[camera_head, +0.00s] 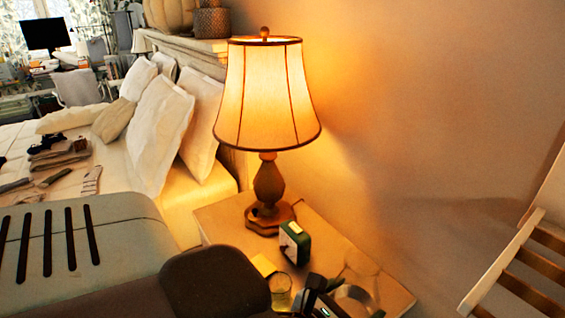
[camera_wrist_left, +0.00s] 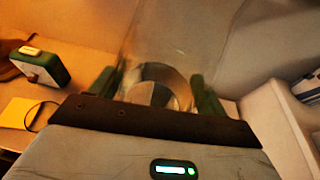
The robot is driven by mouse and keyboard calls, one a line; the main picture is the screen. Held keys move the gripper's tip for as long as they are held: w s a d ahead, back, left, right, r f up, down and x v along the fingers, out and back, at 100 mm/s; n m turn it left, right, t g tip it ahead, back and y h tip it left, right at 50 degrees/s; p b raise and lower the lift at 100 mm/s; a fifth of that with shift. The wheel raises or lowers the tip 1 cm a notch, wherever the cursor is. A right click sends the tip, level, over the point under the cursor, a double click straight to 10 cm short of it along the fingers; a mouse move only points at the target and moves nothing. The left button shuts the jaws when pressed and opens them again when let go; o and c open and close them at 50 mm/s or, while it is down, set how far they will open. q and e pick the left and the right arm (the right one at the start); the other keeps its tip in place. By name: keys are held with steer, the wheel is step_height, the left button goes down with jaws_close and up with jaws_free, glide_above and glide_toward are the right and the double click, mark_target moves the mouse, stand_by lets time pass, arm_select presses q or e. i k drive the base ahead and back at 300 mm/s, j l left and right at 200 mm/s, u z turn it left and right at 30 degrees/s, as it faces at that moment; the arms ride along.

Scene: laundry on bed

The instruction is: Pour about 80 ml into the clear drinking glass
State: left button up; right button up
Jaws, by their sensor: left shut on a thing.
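The clear drinking glass (camera_head: 281,292) stands on the nightstand (camera_head: 222,221) in the head view, low in the picture and partly cut off by my arm. My left gripper (camera_head: 335,300) is just to the right of it, shut on a clear vessel (camera_head: 362,268). The vessel also shows in the left wrist view (camera_wrist_left: 172,50), between the green fingers of my left gripper (camera_wrist_left: 158,95), with a shiny round part low inside it. Its tilt and how much liquid it holds are hard to tell. My right gripper is not in view.
A lit lamp (camera_head: 267,185) stands at the back of the nightstand. The bed with pillows (camera_head: 160,130) is left; a wooden slatted rack (camera_head: 520,270) is right.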

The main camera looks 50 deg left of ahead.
mark_target(280, 284)
steer(key=k+j, duration=0.25)
steer(key=j, duration=0.2)
steer(key=k+j, duration=0.3)
steer(key=j, duration=0.15)
steer(key=k+j, duration=0.25)
steer(key=j, duration=0.2)
steer(key=k+j+z, duration=0.1)
steer(key=k+j, duration=0.15)
steer(key=j, duration=0.2)
steer(key=i+l, duration=0.3)
steer(key=i, duration=0.15)
